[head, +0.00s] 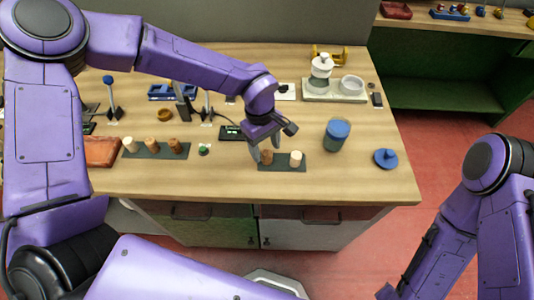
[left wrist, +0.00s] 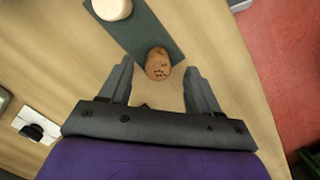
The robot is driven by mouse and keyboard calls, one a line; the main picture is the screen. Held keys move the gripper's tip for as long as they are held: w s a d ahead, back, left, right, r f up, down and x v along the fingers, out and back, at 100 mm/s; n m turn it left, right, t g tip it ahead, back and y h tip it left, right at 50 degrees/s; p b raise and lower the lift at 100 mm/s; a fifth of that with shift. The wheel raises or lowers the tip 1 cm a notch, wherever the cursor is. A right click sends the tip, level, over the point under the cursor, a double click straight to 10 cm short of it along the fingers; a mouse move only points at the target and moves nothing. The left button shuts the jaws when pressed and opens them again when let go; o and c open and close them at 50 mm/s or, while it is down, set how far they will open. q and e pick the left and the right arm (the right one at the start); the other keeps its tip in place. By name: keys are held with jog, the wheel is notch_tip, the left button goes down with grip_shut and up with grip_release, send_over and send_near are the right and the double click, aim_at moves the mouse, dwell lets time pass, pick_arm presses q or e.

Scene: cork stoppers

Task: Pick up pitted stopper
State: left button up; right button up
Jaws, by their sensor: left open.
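The pitted stopper (left wrist: 158,64) is a brown cork with dark pits on its top. It stands at one end of a dark green mat (left wrist: 146,33); a pale stopper (left wrist: 112,8) stands at the other end. In the head view the pitted stopper (head: 267,157) is left of the pale one (head: 296,159). My left gripper (left wrist: 159,68) is open and empty, with its fingertips on either side of the pitted stopper in the left wrist view. Whether they touch it is not clear. In the head view my left gripper (head: 263,148) hangs over that end of the mat.
A second dark mat (head: 137,153) with several stoppers lies to the left, beside a reddish tray (head: 101,151). A blue-lidded jar (head: 337,135) and a blue knobbed disc (head: 386,158) stand to the right. The table's front edge is close to the mat.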

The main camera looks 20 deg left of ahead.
pick_arm(q)
jog(key=shift+d+f, duration=0.25)
jog(key=shift+f, duration=1.1)
jog(key=c, duration=1.1)
pick_arm(e)
jog(key=shift+r, duration=0.3)
pick_arm(q)
jog(key=shift+r, duration=0.55)
jog(key=s+a+r+b, duration=0.1)
jog(key=s+r+b, duration=0.2)
jog(key=s+r, duration=0.9)
jog(key=shift+s, duration=1)
pick_arm(e)
notch_tip(320, 180, down, 3)
jog(key=shift+f, duration=0.2)
